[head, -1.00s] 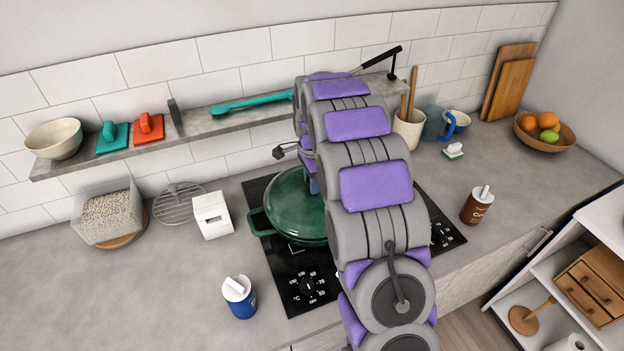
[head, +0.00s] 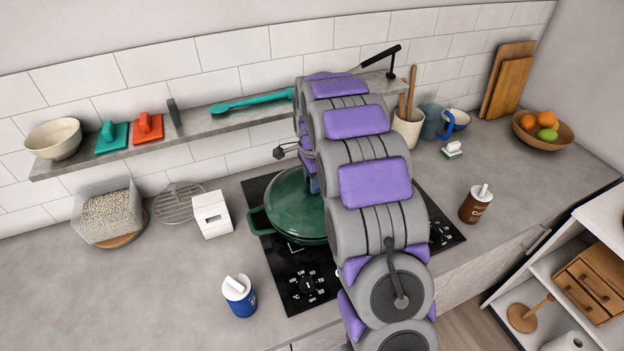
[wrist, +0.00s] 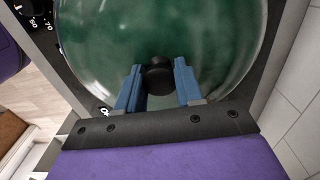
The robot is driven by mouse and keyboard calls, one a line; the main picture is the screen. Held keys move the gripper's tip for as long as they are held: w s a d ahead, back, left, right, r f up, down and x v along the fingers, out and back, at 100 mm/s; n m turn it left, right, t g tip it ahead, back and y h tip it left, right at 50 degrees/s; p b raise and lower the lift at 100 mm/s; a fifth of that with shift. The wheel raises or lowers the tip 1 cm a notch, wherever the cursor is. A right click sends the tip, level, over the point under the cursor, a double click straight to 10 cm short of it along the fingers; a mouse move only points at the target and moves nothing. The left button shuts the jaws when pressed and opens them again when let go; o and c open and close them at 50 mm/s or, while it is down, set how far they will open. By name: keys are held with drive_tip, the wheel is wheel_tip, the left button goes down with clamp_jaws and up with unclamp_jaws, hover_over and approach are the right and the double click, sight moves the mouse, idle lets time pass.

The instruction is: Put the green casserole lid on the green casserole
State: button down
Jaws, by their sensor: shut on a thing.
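The green casserole (head: 258,222) stands on the black hob, its left handle showing. The green casserole lid (head: 290,192) lies over the casserole's top and looks about level; whether it is fully seated all round I cannot tell, as my arm hides the right side. In the wrist view the lid (wrist: 110,45) fills most of the picture, with its black knob (wrist: 157,78) between the blue fingers. My gripper (wrist: 158,78) is shut on that knob. In the head view only a bit of blue finger shows beside my arm.
The hob (head: 300,282) has its dial at the front. A white box (head: 211,214) stands left of it, a blue jar (head: 239,296) at front left and a brown jar (head: 476,204) at right. A wall shelf (head: 200,128) runs behind. The left counter front is clear.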

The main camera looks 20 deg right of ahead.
drive_tip(key=shift+f+p, duration=0.45)
drive_tip(key=shift+f, duration=0.3)
idle(1.8)
drive_tip(key=c, duration=0.6)
unclamp_jaws()
drive_tip(key=shift+c, duration=0.2)
drive_tip(key=shift+o, duration=0.3)
drive_tip(key=shift+o, duration=1.3)
drive_tip(key=shift+r, duration=0.1)
drive_tip(key=shift+r+p, duration=1.4)
drive_tip(key=shift+r, duration=2)
